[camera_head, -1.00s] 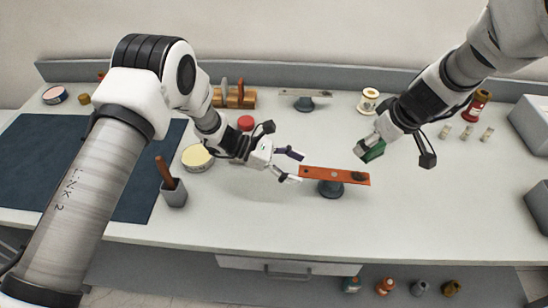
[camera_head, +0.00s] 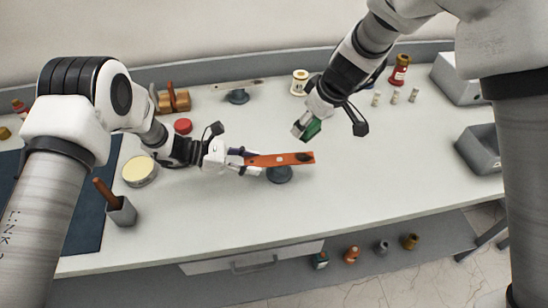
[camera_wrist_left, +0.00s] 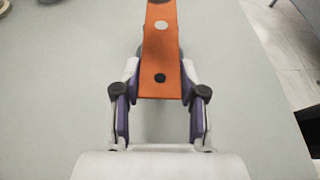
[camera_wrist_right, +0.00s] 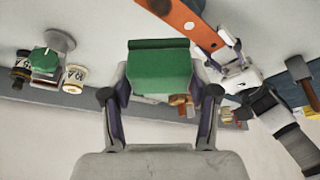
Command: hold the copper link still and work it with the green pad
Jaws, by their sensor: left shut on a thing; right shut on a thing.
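The copper link (camera_head: 285,159) is a flat orange-brown bar with holes and a dark patch near its right end. It lies on a small dark round stand (camera_head: 279,175). My left gripper (camera_head: 246,161) is shut on the link's left end; the left wrist view shows the link (camera_wrist_left: 160,60) between its fingers (camera_wrist_left: 160,92). My right gripper (camera_head: 307,123) is shut on the green pad (camera_head: 312,129), above and behind the link and apart from it. The right wrist view shows the green pad (camera_wrist_right: 160,68) between the fingers (camera_wrist_right: 160,88), with the link (camera_wrist_right: 182,20) beyond.
A second stand with a grey bar (camera_head: 237,95) is at the back. A cream-topped tin (camera_head: 139,170) and a grey cup with a brown handle (camera_head: 121,210) stand left. Spools (camera_head: 299,82) and grey bins (camera_head: 480,148) are right. The front right tabletop is clear.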

